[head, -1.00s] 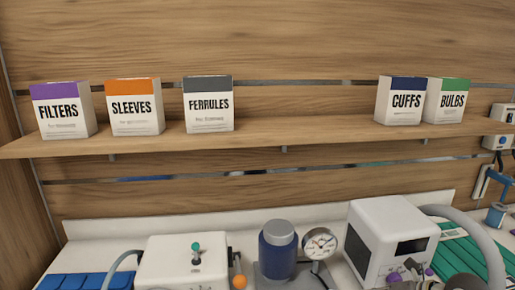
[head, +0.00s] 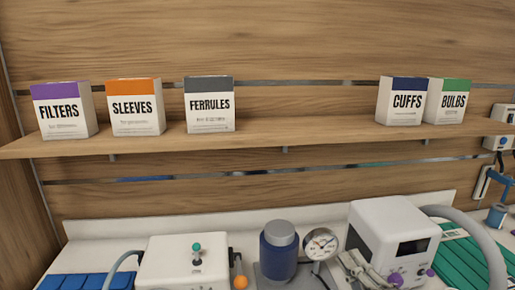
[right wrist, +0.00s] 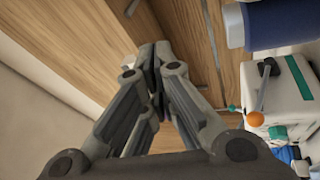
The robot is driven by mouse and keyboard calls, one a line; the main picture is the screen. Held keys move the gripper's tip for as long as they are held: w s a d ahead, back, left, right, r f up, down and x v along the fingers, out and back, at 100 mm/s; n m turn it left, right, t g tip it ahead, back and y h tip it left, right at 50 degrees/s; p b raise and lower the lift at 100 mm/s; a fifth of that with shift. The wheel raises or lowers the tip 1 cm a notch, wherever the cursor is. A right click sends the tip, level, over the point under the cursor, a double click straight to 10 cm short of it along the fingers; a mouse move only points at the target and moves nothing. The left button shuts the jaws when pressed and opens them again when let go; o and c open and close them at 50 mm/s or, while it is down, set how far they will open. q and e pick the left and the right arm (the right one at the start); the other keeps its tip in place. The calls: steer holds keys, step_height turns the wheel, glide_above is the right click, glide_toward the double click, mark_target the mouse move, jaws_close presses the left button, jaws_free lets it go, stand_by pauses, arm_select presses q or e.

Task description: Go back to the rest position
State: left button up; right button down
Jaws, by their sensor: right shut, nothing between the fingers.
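My right gripper (head: 349,261) shows at the lower edge of the head view, in front of the white monitor box, and partly covers it. In the right wrist view its two grey fingers (right wrist: 155,65) come together at the tips, shut with nothing between them. Wooden panels show behind the fingers there. My left gripper is in neither view.
A shelf (head: 260,134) holds boxes labelled FILTERS, SLEEVES, FERRULES, CUFFS and BULBS. Below are a white box with a green-topped lever (head: 185,265), a blue canister (head: 278,258), a round gauge (head: 320,244), the monitor box (head: 395,225) with a grey hose and a green tray (head: 465,255).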

steer(key=s+d+f+m+g+h, duration=0.3)
steer(key=s+d+f+m+h, duration=0.1)
steer(key=f+m+h, duration=0.3)
steer(key=s+d+f+m+g+h, duration=0.3)
steer(key=s+d+f+m+h, duration=0.1)
steer(key=f+m, duration=0.45)
steer(key=s+a+f+m+g+y, duration=0.15)
steer(key=s+a+f+g, duration=0.3)
steer(key=s, duration=0.45)
steer(key=s+a+f+m+g+y, duration=0.1)
steer(key=s+a+f+g+y, duration=0.15)
steer(key=s+f+g, duration=0.5)
steer(key=s+f, duration=0.3)
steer(key=f, duration=2.2)
steer(key=s+d+f+b, duration=0.1)
steer(key=s+d+f, duration=0.1)
steer(key=s+f, duration=1.5)
steer(key=shift+s+d+f+g+h+b, duration=0.3)
steer(key=shift+d+f+g, duration=0.05)
steer(key=shift+f+g, duration=0.05)
